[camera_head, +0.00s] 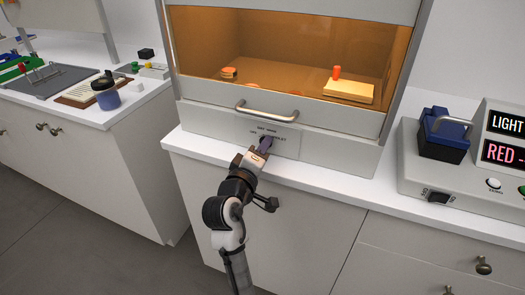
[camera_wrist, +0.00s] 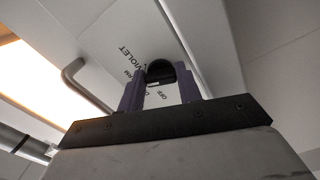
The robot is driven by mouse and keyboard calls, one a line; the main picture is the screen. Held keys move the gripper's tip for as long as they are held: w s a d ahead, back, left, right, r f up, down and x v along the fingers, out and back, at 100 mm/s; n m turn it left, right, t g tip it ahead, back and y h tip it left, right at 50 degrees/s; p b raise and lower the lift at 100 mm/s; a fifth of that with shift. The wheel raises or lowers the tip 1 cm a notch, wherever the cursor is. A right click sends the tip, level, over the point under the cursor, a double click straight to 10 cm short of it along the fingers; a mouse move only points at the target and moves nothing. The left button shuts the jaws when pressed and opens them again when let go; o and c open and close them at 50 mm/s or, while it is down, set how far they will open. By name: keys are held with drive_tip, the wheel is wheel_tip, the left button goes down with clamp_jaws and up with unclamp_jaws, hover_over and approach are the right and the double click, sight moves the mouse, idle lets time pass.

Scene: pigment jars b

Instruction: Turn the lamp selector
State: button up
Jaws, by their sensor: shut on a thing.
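The lamp selector (camera_wrist: 161,73) is a dark knob on the pale front panel of the fume cabinet, below its bar handle. Printed labels around it include VIOLET and OFF in the wrist view. My gripper (camera_head: 264,147) reaches up to the panel from the front, and in the wrist view my gripper (camera_wrist: 160,90) has its two purple fingers on either side of the knob, shut on it. In the head view the fingers hide most of the knob. I cannot tell exactly which label the knob points to.
The cabinet's bar handle (camera_head: 267,111) is just above my gripper. Behind the amber window are a yellow block (camera_head: 348,91) and several orange items. A blue and black device (camera_head: 443,136) stands at right by a display panel. A dark-lidded jar (camera_head: 106,93) stands on the left counter.

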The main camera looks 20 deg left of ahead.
drive_tip(key=o, duration=1)
drive_tip(key=shift+f, duration=0.2)
drive_tip(key=shift+s, duration=0.15)
